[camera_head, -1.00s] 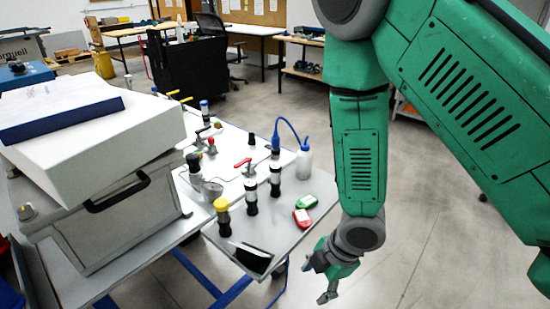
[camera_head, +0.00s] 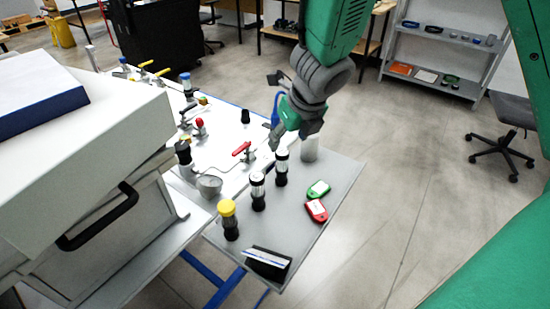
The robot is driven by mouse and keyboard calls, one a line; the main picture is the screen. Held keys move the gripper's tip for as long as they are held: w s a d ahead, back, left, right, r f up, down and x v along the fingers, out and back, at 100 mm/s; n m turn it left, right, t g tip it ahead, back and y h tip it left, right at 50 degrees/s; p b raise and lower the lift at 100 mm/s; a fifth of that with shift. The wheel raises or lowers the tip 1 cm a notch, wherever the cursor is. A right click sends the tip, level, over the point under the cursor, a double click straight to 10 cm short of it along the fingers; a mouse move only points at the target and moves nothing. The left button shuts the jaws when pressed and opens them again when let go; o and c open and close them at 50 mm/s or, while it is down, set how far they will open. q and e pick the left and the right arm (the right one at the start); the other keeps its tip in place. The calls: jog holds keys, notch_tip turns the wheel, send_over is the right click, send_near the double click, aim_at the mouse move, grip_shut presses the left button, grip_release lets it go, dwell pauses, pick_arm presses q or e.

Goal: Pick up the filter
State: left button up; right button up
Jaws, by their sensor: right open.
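Several small upright cylinders stand on the grey table end. Two are black and white (camera_head: 257,191), (camera_head: 282,168), and one has a yellow cap (camera_head: 229,220). I cannot tell for certain which one is the filter. My right gripper (camera_head: 276,112) is open and empty, behind and above the rear black-and-white cylinder. Its lower finger shows close to that cylinder's top, but I cannot tell whether they touch. My left gripper is not in view.
A green tag (camera_head: 318,189) and a red tag (camera_head: 316,210) lie right of the cylinders. A dark tray (camera_head: 268,263) sits at the table's front edge. A grey case (camera_head: 120,225) with a white box blocks the left. Valves and tubing lie behind.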

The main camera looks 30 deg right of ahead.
aim_at(284, 155)
jog(key=b+x, duration=0.3)
jog(key=x, duration=0.4)
jog(key=shift+s+f, duration=0.1)
jog(key=shift+f, duration=0.05)
jog(key=shift+d+f, duration=0.2)
jog(key=shift+f, duration=0.2)
jog(key=b+x, duration=0.1)
jog(key=x, duration=0.1)
jog(key=b+x, duration=0.1)
jog(key=x, duration=0.2)
jog(key=shift+w+r, duration=0.15)
jog(key=shift+w, duration=0.15)
jog(key=shift+s+r, duration=0.1)
jog(key=shift+r, duration=0.05)
jog(key=shift+c, duration=0.8)
grip_shut()
